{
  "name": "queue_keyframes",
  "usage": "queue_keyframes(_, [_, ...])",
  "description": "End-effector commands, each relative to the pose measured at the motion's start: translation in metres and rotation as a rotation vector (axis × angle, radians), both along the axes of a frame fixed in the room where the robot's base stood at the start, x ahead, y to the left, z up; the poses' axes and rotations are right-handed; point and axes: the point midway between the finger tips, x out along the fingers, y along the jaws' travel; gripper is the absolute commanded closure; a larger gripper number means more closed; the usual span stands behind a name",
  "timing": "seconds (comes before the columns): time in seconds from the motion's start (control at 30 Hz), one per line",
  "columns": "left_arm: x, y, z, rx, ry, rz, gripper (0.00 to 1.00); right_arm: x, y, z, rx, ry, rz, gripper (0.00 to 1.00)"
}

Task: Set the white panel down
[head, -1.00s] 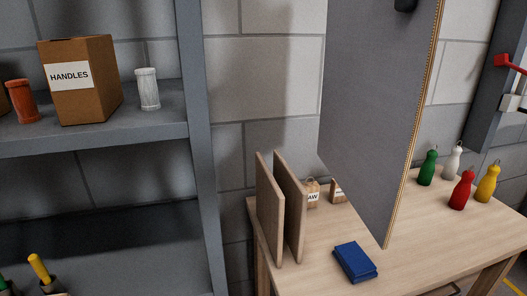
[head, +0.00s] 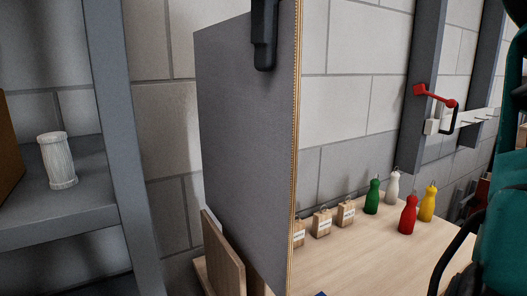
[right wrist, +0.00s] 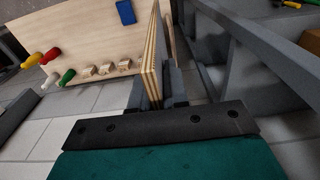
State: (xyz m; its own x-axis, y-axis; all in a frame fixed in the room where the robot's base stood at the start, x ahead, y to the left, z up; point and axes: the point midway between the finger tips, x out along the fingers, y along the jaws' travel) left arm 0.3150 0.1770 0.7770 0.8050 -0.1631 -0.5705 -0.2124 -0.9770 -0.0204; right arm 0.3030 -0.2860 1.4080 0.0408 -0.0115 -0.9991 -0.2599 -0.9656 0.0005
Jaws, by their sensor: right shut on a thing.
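The panel (head: 235,120) stands upright in the air over the left part of the table in the head view. The face I see is grey rather than white, and its edge is pale layered wood. My right gripper (head: 264,38) is shut on it near its top edge. The right wrist view shows the panel's edge (right wrist: 152,55) between the dark fingers (right wrist: 157,92). The panel's lower end runs behind a brown board and out of the picture, so I cannot tell whether it touches the table. My left gripper is not in view.
Upright brown boards (head: 224,258) stand close beside the panel on the wooden table (head: 385,250). Small labelled wooden blocks (head: 321,224) and several coloured bottles (head: 408,214) stand to its right. A blue object (right wrist: 125,12) lies near the panel. A grey shelf (head: 85,185) is left.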

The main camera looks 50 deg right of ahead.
Motion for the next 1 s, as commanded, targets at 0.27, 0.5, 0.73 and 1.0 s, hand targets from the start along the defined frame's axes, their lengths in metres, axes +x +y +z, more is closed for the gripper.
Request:
queue_keyframes(0.27, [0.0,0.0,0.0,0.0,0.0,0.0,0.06,-0.001,0.0,-0.067,0.002,-0.003,0.003,1.0])
queue_keyframes(0.5, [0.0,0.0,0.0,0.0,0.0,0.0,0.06,0.0,0.0,-0.109,0.001,-0.007,-0.001,1.0])
queue_keyframes(0.73, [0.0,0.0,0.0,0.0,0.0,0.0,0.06,0.0,0.0,-0.128,0.002,-0.006,0.0,1.0])
queue_keyframes(1.0, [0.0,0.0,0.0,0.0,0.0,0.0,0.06,0.0,0.0,-0.155,0.0,-0.006,-0.002,1.0])
